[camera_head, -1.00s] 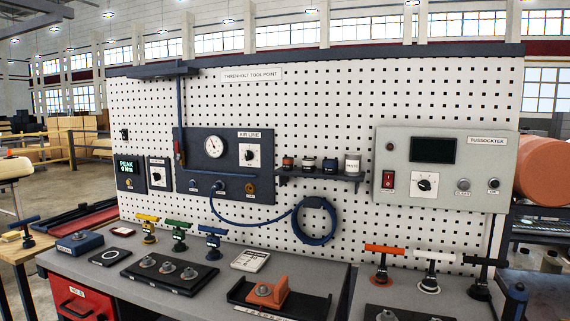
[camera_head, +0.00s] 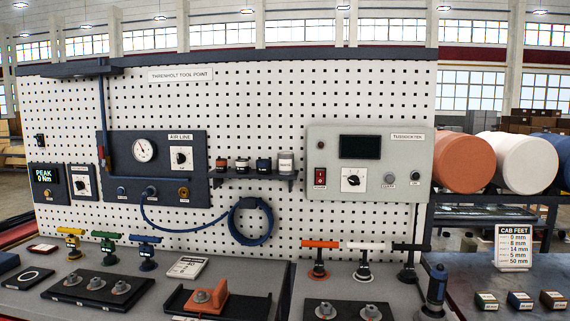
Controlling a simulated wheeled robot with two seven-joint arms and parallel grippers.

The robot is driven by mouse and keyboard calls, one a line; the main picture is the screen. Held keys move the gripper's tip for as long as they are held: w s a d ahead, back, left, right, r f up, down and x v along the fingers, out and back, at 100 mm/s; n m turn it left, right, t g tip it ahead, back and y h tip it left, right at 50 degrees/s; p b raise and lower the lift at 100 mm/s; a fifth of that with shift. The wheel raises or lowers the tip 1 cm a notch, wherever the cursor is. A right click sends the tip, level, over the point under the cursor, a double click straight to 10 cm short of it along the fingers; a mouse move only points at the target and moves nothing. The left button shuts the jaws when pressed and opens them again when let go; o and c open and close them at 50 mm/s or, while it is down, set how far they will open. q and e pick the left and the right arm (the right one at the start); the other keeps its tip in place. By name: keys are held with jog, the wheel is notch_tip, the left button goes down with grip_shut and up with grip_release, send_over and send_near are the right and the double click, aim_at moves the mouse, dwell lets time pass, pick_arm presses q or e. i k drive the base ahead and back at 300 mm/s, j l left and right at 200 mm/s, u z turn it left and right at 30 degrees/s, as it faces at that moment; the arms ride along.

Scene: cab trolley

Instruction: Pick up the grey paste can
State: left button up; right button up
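The grey can (camera_head: 286,163), with a pale label, stands upright at the right end of a small dark shelf (camera_head: 255,178) on the pegboard. It is the largest of the cans there. Three smaller cans stand to its left: an orange-and-dark one (camera_head: 221,165), a white-and-dark one (camera_head: 242,164) and a dark blue one (camera_head: 263,165). Neither of my grippers is in view, and nothing touches the grey can.
A grey control box (camera_head: 368,165) hangs just right of the shelf. A coiled blue hose (camera_head: 251,221) hangs below it. T-handled tools, including an orange one (camera_head: 319,258), stand on the bench. A dark blue upright tool (camera_head: 436,289) stands at front right.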

aim_at(286, 159)
jog(key=i+j, duration=0.5)
jog(key=j, duration=0.2)
jog(key=i+j+z, duration=0.1)
jog(key=i+j, duration=0.15)
jog(key=j, duration=0.1)
